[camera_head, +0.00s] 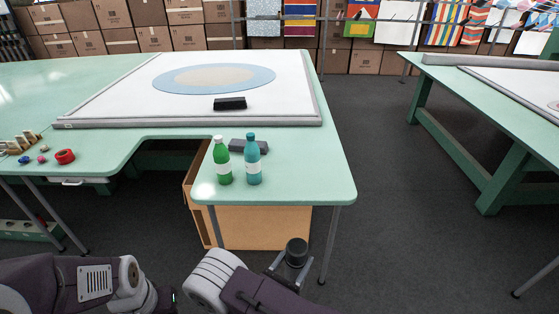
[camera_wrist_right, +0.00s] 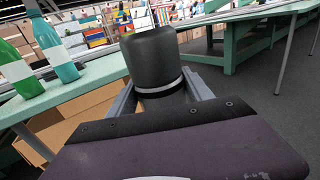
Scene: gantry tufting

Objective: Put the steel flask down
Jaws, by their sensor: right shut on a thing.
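A dark steel flask (camera_head: 297,251) with a lighter band is held in my right gripper (camera_head: 290,268). In the right wrist view the flask (camera_wrist_right: 155,62) stands up between the two fingers of my right gripper (camera_wrist_right: 162,98), which is shut on it. It is off the front edge of the green table (camera_head: 310,185), over the floor, apart from the tabletop. My left arm shows at the lower left, but its fingers are not clearly visible.
A green bottle (camera_head: 222,162) and a teal bottle (camera_head: 253,160) stand near the table's front left corner. A dark grey block (camera_head: 240,146) lies behind them. The tabletop right of the bottles is clear. A cardboard box (camera_head: 262,225) sits below the table.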

